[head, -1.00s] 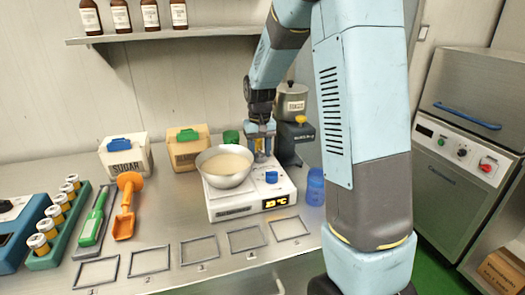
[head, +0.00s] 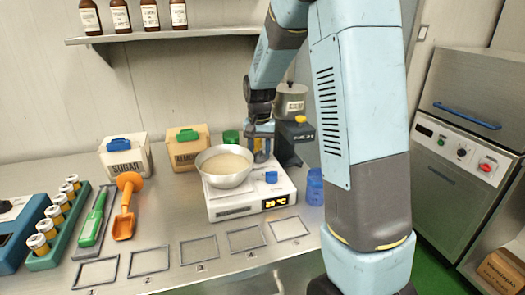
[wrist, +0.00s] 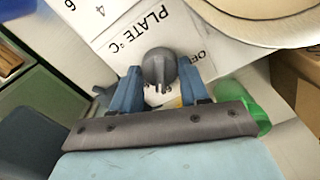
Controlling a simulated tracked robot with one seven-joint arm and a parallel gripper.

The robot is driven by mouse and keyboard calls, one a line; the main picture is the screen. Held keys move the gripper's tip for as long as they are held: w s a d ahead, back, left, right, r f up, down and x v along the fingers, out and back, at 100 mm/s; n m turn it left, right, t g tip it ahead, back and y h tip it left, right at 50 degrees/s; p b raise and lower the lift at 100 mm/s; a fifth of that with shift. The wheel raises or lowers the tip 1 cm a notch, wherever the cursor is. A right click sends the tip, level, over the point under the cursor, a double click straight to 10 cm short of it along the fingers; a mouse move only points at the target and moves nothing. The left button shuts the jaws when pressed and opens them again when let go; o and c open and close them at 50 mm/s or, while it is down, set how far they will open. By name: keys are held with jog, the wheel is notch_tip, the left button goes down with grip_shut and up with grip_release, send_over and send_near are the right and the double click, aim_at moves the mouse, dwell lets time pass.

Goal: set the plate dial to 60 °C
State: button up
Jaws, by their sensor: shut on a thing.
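The white hot plate (head: 235,209) stands on the steel bench with a wide metal bowl of pale mass (head: 224,167) on top. Its lit yellow display (head: 275,202) is on the front face, but the digits are too small to read surely. My gripper (head: 262,155) points down at the plate's back right corner. In the wrist view its blue fingers (wrist: 160,82) are on either side of a grey dial knob (wrist: 159,66), beside the printed words "PLATE °C", and are shut on it. The knob's pointer and part of its scale are hidden. A separate blue knob (head: 271,177) sits nearer the front.
A dark stand (head: 290,145) with a lidded pot (head: 291,101) is right behind my gripper. A blue translucent cup (head: 315,187) stands right of the plate. A green container shows beside my gripper in the wrist view (wrist: 253,101). Several empty frames lie along the bench front.

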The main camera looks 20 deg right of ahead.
aim_at(259, 152)
jog(key=o, duration=1.1)
jog(key=shift+r, duration=0.15)
notch_tip(259, 152, up, 13)
jog(key=shift+r, duration=0.2)
